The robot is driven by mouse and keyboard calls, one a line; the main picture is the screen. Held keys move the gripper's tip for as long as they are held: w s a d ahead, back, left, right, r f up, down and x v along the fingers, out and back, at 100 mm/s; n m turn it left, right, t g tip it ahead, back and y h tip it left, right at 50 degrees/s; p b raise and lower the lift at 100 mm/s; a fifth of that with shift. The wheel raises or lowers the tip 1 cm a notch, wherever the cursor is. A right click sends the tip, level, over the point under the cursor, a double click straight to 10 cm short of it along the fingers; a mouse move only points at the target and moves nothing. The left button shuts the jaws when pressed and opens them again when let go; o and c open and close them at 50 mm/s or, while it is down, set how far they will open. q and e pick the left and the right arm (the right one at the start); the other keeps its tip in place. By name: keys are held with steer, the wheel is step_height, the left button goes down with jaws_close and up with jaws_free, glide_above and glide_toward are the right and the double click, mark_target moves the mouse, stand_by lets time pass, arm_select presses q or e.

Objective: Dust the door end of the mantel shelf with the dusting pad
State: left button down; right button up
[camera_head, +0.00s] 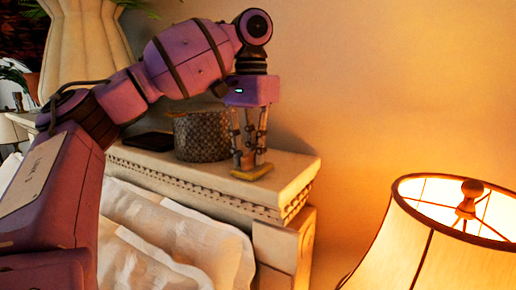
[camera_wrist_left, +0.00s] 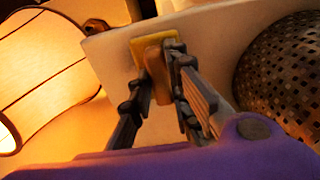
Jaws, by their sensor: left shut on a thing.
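My left gripper (camera_head: 247,155) points down over the right end of the cream mantel shelf (camera_head: 291,172). It is shut on the dusting pad (camera_head: 252,172), a small flat yellow pad with a tan grip. The pad is at the shelf's top near its end; whether it touches the surface I cannot tell for sure. In the left wrist view the pad (camera_wrist_left: 170,46) sits between the fingertips (camera_wrist_left: 155,85), above the pale shelf (camera_wrist_left: 112,58). My right gripper is not in view.
A dark woven basket (camera_head: 200,137) stands on the shelf just left of the gripper, also close in the wrist view (camera_wrist_left: 284,75). A dark flat object (camera_head: 148,141) lies farther left. A lit lamp (camera_head: 440,245) stands at the lower right. White pillows (camera_head: 180,240) lie below the shelf.

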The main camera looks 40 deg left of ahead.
arm_select(q)
steer(key=shift+s+d, duration=0.15)
steer(key=shift+s, duration=1.05)
steer(key=shift+s+d, duration=0.1)
steer(key=shift+s, duration=1.05)
steer(key=shift+s+a+f, duration=0.1)
steer(key=shift+a, duration=0.75)
steer(key=shift+w+a+r, duration=0.1)
steer(key=shift+w+a, duration=0.05)
steer(key=shift+w, duration=1.2)
steer(key=shift+w+a+r, duration=0.1)
steer(key=shift+w+a, duration=0.1)
steer(key=shift+w, duration=1.15)
steer(key=shift+w+a, duration=0.15)
steer(key=shift+w, duration=1.2)
steer(key=shift+w+a+f, duration=0.15)
steer(key=shift+w, duration=1.45)
step_height(320, 180, up, 6)
